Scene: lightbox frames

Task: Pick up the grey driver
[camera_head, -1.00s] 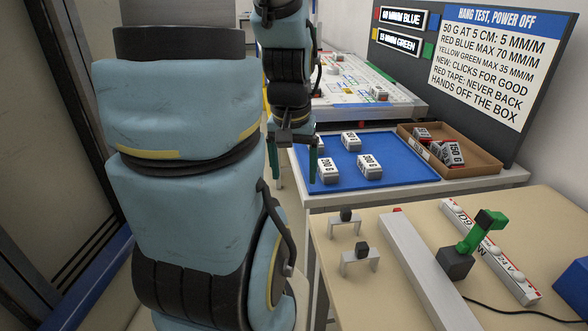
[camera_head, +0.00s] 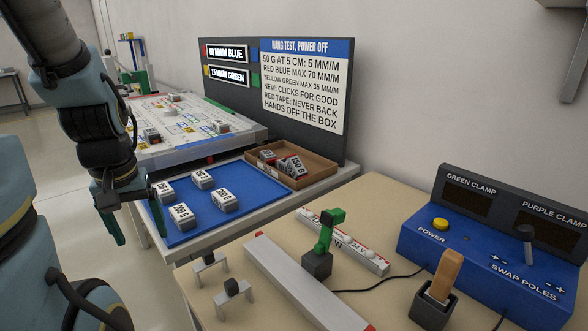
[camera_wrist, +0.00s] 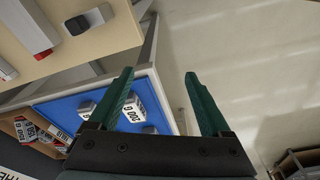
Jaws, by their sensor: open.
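I cannot clearly pick out a grey driver in either view. A tan-handled tool (camera_head: 445,275) stands in a dark square holder (camera_head: 430,310) at the bench front; its lower end is hidden. My gripper (camera_head: 141,240) hangs at the left edge of the blue mat, its green fingers spread. In the wrist view the gripper (camera_wrist: 160,75) is open with nothing between its fingers. Grey and white weight blocks (camera_head: 180,217) stand on the blue mat (camera_head: 200,232), below and beyond the fingers in the wrist view.
A cardboard tray (camera_head: 318,176) holds more blocks. On the tan bench are a long pale bar (camera_head: 300,285), a green clamp on a dark base (camera_head: 317,263), two small brackets (camera_head: 234,296), a power strip (camera_head: 365,254) and a blue control box (camera_head: 455,250). A sign board stands behind.

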